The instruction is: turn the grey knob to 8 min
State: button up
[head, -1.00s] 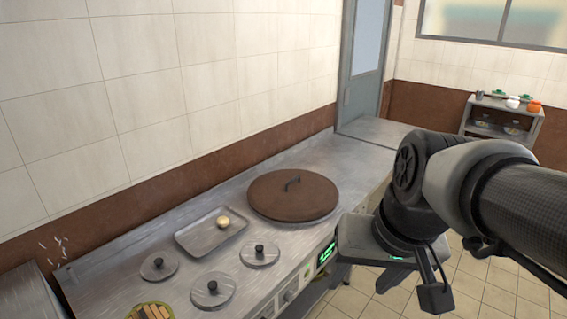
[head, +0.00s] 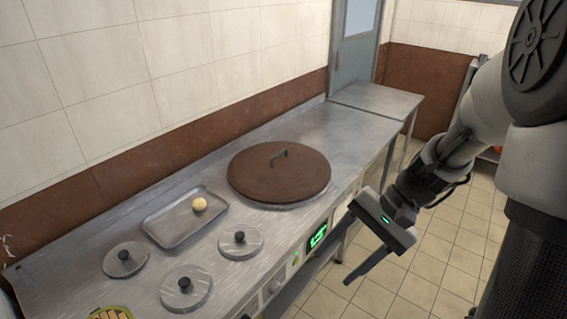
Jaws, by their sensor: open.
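A grey knob (head: 274,287) sits on the front panel of the steel counter, below and left of a green-lit display (head: 317,236). It is small and partly seen from above; its pointer and the minute marks cannot be read. My gripper (head: 343,255) is open and empty, in front of the counter and to the right of the knob. Its fingers point down and left in the picture, and it is apart from the knob.
The steel counter (head: 110,300) carries a large brown lid (head: 279,174), a tray (head: 185,218) with a pale ball (head: 199,204), and several small round lids. A lower side table (head: 376,98) stands beyond. The tiled floor in front is clear.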

jog(key=w+f+m+t+y+b, duration=0.1)
jog(key=w+f+m+y+b, duration=0.2)
jog(key=f, duration=0.7)
jog(key=w+f+m+t+y+b, duration=0.15)
jog(key=f+m+y, duration=0.3)
jog(key=f, duration=0.55)
jog(key=m+t+b, duration=0.5)
jog(key=m+t, duration=0.5)
jog(key=m, duration=0.1)
send_near(278, 291)
jog(key=b+x, duration=0.1)
jog(key=x, duration=0.7)
jog(key=shift+a+r, duration=0.1)
jog(key=shift+r, duration=0.05)
jog(key=shift+c, duration=0.3)
jog(key=c, duration=1)
